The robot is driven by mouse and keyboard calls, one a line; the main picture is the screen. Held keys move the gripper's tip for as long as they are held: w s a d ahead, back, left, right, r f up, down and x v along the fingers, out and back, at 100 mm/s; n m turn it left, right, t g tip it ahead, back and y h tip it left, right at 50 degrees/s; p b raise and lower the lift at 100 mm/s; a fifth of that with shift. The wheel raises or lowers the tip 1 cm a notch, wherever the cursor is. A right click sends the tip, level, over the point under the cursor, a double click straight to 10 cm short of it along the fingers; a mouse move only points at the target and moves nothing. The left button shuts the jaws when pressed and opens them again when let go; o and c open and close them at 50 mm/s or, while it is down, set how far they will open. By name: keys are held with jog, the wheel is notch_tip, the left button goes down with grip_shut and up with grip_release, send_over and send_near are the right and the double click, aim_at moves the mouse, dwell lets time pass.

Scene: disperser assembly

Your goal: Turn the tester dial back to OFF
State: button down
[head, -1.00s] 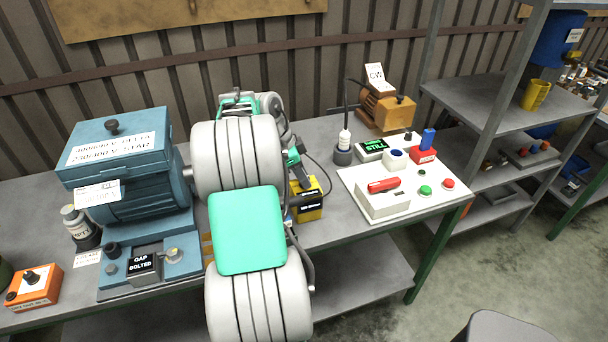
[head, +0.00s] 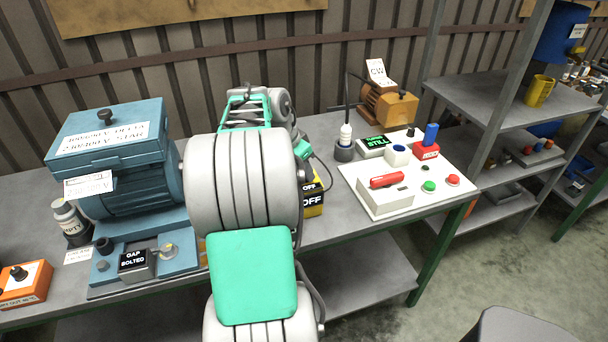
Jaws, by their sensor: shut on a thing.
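The tester (head: 313,201) appears to be the yellow and black box on the bench, just right of my arm. Its black face shows the word OFF; its left part and its dial are hidden behind my arm. My gripper (head: 303,152) is only partly visible, its green and grey hand coming down just above the tester. The fingertips are hidden behind my forearm. The gripper is shut, apparently on the tester dial, but the contact itself is hidden.
A blue machine (head: 110,150) stands left of my arm, with an orange box (head: 24,285) in front. A white panel (head: 420,203) with buttons and a red handle lies to the right. An orange motor (head: 385,105) stands behind it. Shelves (head: 480,85) are at the right.

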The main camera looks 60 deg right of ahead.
jog(key=n+b, duration=0.1)
jog(key=n, duration=0.1)
jog(key=n+t+b, duration=0.1)
jog(key=shift+s+f+n+h, duration=0.15)
jog(key=shift+n+h, duration=0.15)
jog(key=shift+n, duration=0.1)
jog(key=shift+s+n+t+b, duration=0.1)
jog(key=shift+n+t+b, duration=0.85)
jog(key=shift+n, duration=0.95)
jog(key=c, duration=1.1)
grip_release()
jog(key=shift+r, duration=0.2)
jog(key=v, duration=0.7)
jog(key=shift+r, duration=0.35)
jog(key=shift+a, duration=0.1)
